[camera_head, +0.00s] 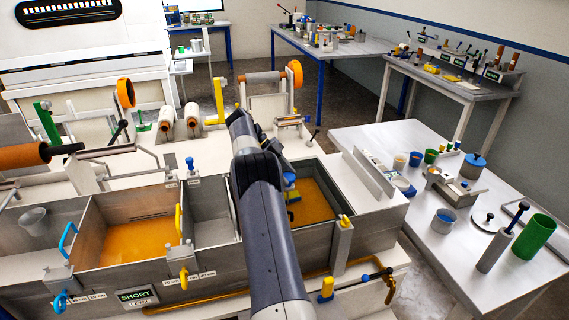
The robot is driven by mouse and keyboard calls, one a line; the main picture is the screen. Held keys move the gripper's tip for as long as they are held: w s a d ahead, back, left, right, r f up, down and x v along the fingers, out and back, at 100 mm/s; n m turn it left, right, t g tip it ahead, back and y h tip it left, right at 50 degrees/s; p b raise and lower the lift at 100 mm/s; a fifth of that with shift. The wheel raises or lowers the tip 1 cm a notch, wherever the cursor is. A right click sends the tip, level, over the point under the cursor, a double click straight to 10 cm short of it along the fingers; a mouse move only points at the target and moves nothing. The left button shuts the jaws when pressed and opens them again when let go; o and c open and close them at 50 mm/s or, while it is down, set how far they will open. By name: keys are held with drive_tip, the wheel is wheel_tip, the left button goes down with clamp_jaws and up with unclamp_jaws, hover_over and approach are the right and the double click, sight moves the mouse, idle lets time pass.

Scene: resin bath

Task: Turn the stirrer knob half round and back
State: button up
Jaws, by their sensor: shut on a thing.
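My arm crosses the middle of the view, and my gripper (286,171) is small and partly hidden behind its links, over the right-hand bath compartment. It is shut on a small blue part (290,179), which looks like the stirrer knob. Yellow pieces (293,196) show just below it, above the orange resin (312,203). The finger contact and the knob's turn angle are too small to make out.
The metal bath (212,207) has a left compartment with orange resin (138,240) and a narrower grey middle one. Blue and yellow handles stand on its rims. White rollers (193,118) lie behind. A white table (410,215) with cups and a green cylinder (533,238) stands right.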

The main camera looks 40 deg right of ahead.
drive_tip(key=shift+f+m+y+p, duration=0.1)
drive_tip(key=shift+m+y+p, duration=0.25)
drive_tip(key=shift+p, duration=0.35)
drive_tip(key=o, duration=0.9)
drive_tip(key=shift+o, duration=0.2)
drive_tip(key=shift+r, duration=0.2)
